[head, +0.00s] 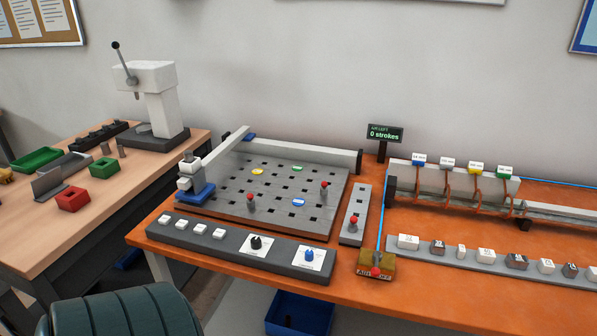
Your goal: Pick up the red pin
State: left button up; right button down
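Three grey pins with red tops are in the head view. One red-topped pin (250,203) stands on the front left part of the dark perforated plate (225,205). A second red-topped pin (324,190) stands near the plate's right edge. A third red-topped pin (354,225) stands on the narrow grey strip (360,203) just right of the plate. All three look upright. Which one the task means I cannot tell. Neither of my grippers is in view.
An orange table (300,278) carries a control panel (240,250) with knobs, a yellow block (376,265) with a red top, and a coil row (455,182) on the right. A wooden bench (135,175) stands left. A dark green rounded object (125,312) is at front left.

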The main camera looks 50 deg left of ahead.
aim_at(323, 190)
jog(key=k+j, duration=0.15)
jog(key=j, duration=0.2)
jog(key=k+j, duration=0.15)
jog(key=j, duration=0.2)
jog(key=k+j, duration=0.15)
jog(key=j, duration=0.15)
jog(key=k+j, duration=0.15)
jog(key=j, duration=0.2)
jog(key=k+j, duration=0.15)
jog(key=j, duration=0.2)
